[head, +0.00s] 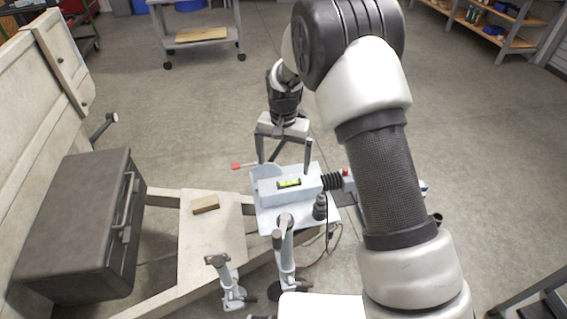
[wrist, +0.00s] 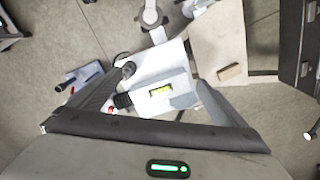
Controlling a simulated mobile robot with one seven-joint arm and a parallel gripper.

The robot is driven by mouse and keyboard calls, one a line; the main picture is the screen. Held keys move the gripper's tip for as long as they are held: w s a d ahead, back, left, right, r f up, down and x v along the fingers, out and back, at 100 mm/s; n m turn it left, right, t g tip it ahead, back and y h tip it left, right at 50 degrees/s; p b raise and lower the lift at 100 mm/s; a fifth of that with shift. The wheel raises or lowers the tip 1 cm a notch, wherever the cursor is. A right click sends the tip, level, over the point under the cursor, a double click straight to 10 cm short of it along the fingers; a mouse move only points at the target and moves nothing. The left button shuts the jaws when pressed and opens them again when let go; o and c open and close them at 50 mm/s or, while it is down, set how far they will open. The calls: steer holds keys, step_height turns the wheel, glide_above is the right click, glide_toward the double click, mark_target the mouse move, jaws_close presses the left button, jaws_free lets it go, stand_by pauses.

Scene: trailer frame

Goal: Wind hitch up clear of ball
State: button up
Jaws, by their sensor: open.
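The hitch (head: 265,197) is a pale housing on a plate at the front of the trailer frame, with a yellow-green spirit level (head: 289,183) on top. Its black bellows (head: 333,181) point right towards a red-marked end (head: 347,172) partly hidden by my arm. The ball cannot be made out. A jack post (head: 284,250) with a grey top stands in front of the hitch. My gripper (head: 285,167) is open above the hitch, its fingers spread wide and empty. In the wrist view the level (wrist: 161,90) lies between the fingers (wrist: 155,84).
A second, shorter post (head: 228,280) stands left of the jack post. A dark toolbox (head: 75,225) and a wood block (head: 205,204) sit on the trailer frame. A red-tipped lever (head: 240,166) juts left. A cart (head: 200,38) stands behind; open floor lies between.

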steer(key=shift+r, duration=0.35)
